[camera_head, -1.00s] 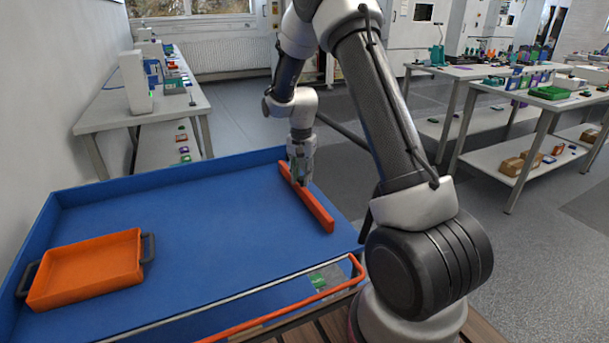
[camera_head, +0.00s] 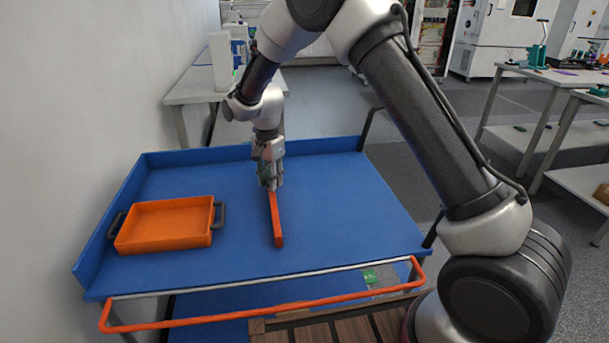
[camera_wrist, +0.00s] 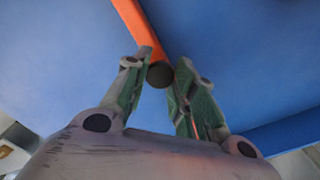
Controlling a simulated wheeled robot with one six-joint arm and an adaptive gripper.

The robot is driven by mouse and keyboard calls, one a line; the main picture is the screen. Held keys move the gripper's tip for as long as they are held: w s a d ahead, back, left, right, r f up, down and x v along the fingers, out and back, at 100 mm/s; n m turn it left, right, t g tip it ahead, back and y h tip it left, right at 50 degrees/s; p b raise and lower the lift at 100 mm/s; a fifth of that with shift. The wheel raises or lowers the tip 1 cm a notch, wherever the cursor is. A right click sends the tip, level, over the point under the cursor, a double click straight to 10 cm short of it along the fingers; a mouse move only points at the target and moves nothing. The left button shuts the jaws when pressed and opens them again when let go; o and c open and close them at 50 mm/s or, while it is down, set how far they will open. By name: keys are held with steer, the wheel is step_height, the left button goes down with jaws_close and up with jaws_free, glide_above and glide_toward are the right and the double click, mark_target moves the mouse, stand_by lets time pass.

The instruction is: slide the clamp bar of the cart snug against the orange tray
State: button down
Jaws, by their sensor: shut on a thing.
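The orange clamp bar (camera_head: 277,222) lies on the blue top of the cart (camera_head: 340,215), running from my gripper toward the cart's front. The shallow orange tray (camera_head: 165,240) sits to its left, with a dark handle at each end. A clear blue gap lies between the tray's right handle and the bar. My gripper (camera_head: 271,185) is shut on the bar's far end. In the wrist view my gripper (camera_wrist: 163,66) has its fingers on either side of a dark round knob (camera_wrist: 160,75) at the end of the orange bar (camera_wrist: 138,22).
The cart has a raised blue rim at the left and back. An orange push handle (camera_head: 270,312) crosses its front. A white wall stands close at left. A white bench (camera_head: 195,92) stands behind, and more benches stand at right.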

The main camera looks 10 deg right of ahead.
steer(key=a, duration=1.3)
steer(key=c, duration=1.1)
jaws_free()
steer(key=shift+a, duration=0.1)
steer(key=shift+c, duration=0.2)
step_height(320, 180, up, 12)
